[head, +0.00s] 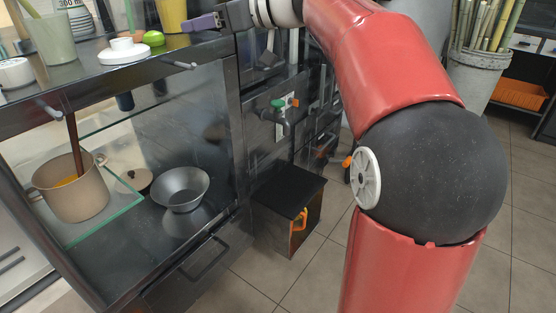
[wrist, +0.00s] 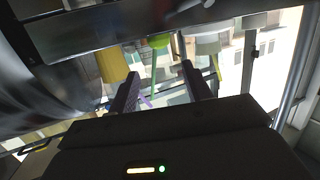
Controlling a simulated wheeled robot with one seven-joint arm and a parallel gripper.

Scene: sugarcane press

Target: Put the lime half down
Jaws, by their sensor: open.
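The green lime half (head: 153,38) rests on the dark counter top (head: 75,68), just right of a white dish with a raised knob (head: 124,51). My gripper (head: 190,24) is at the right end of the counter, its purple fingers pointing left toward the lime half, with a gap between them. In the wrist view the lime half (wrist: 159,41) shows beyond and between the two fingertips of my gripper (wrist: 160,71), which stand apart with nothing held. The underside of the lime half is hidden.
A yellow container (head: 172,14) stands behind the gripper, and a pale green cup (head: 52,38) and white cup (head: 15,73) stand left on the counter. Below are a beige pot (head: 75,198) and metal bowl (head: 180,188). A cane bin (head: 478,80) stands right.

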